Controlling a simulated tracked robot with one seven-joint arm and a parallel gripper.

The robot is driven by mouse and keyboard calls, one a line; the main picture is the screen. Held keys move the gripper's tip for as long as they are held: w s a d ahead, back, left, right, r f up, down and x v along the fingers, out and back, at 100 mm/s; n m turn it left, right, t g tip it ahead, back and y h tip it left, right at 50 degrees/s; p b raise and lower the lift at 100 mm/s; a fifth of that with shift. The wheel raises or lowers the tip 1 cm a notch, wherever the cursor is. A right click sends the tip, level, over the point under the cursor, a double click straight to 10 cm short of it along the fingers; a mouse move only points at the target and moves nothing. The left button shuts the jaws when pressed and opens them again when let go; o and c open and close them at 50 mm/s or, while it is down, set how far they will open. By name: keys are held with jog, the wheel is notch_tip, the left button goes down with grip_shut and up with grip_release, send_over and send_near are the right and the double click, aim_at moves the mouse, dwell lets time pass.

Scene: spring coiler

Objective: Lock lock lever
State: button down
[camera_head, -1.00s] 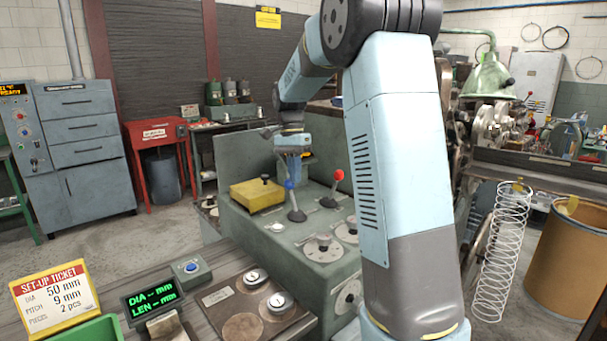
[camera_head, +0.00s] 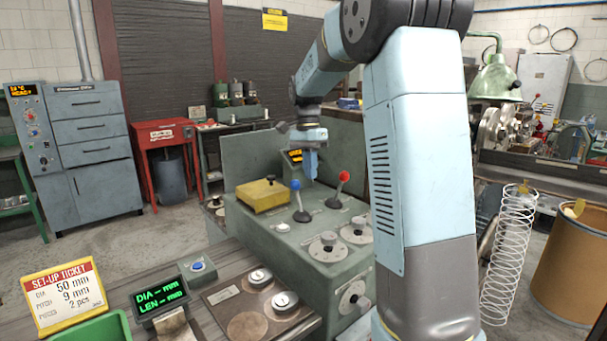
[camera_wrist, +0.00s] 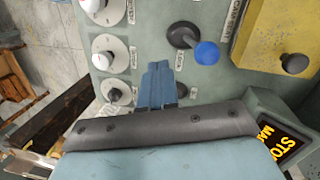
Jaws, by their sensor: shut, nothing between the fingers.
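Two levers stand on the green machine top. One has a blue knob (camera_head: 295,185) and the other a red knob (camera_head: 344,175); I cannot read which is the lock lever. My gripper (camera_head: 311,165) is shut and empty, behind and above the panel, between the two knobs in the head view. In the wrist view my gripper (camera_wrist: 158,82) points over the panel, with the blue knob (camera_wrist: 207,53) to its right, apart from it. A dark lever base (camera_wrist: 182,91) shows partly beside the fingers; its knob is hidden there.
A yellow block (camera_head: 262,196) with a black knob sits left of the levers. Several round dials (camera_head: 328,243) lie in front of and right of them. A lit display (camera_wrist: 282,136) stands close to my wrist. A wire spring (camera_head: 508,260) stands at right.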

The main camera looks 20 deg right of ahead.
jog(key=w+v, duration=0.1)
jog(key=v, duration=0.8)
jog(key=shift+r, duration=0.3)
jog(key=shift+a, duration=0.1)
